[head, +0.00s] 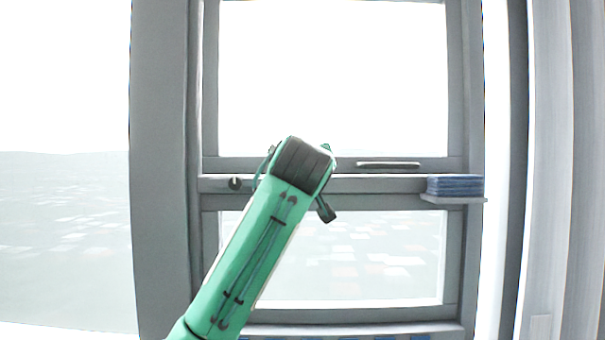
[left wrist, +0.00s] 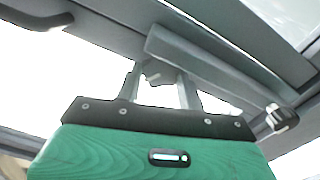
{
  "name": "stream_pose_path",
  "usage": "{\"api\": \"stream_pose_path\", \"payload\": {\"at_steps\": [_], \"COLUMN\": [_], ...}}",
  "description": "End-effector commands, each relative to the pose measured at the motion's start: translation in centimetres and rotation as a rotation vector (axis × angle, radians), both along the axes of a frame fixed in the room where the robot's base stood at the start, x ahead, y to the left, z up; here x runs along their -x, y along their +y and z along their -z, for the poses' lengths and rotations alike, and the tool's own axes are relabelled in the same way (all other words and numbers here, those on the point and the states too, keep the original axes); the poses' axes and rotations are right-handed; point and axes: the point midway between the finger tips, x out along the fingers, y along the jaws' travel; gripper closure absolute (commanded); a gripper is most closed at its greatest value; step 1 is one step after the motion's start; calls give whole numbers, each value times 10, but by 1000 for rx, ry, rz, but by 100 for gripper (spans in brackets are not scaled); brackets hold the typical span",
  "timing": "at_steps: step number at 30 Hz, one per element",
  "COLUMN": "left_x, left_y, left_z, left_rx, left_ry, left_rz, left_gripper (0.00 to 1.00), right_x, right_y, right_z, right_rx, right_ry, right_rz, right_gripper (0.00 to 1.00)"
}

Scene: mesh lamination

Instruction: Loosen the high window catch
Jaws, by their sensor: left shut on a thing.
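The window catch shows in the left wrist view as a grey bar (left wrist: 222,72) along the window's middle rail, with a dark and pale knob (left wrist: 282,117) at its right end. In the head view a small round knob (head: 235,183) sits on the rail, left of my wrist. My left gripper (left wrist: 160,85) reaches up to the bar's left part in the left wrist view. It is shut on the catch, though the contact is partly hidden. In the head view my green left arm covers the gripper and most of the catch. My right gripper is in neither view.
The window frame (head: 165,150) has an upper and a lower pane. A slim pull handle (head: 388,164) sits above the middle rail. A blue stack (head: 455,185) rests on a small ledge (head: 455,200) at the right. A pale curtain or panel (head: 550,150) stands farther right.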

Motion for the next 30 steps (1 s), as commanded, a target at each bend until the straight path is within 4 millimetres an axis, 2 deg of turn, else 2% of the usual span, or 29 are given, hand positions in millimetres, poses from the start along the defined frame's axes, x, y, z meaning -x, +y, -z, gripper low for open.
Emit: {"api": "stream_pose_path", "payload": {"at_steps": [8,21,22,24,30], "left_x": [0,0,0,0,0], "left_y": [0,1,1,1,0], "left_z": [1,0,0,0,0], "left_rx": [67,73,73,73,73], "left_ry": [0,-1,-1,-1,-1], "left_rz": [1,0,0,0,0], "left_gripper": [85,85,56,42,40], "right_x": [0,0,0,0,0], "right_y": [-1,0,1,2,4], "right_z": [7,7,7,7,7], "right_rx": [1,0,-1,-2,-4], "right_ry": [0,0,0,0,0], "right_rz": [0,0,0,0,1], "right_gripper": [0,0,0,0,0]}}
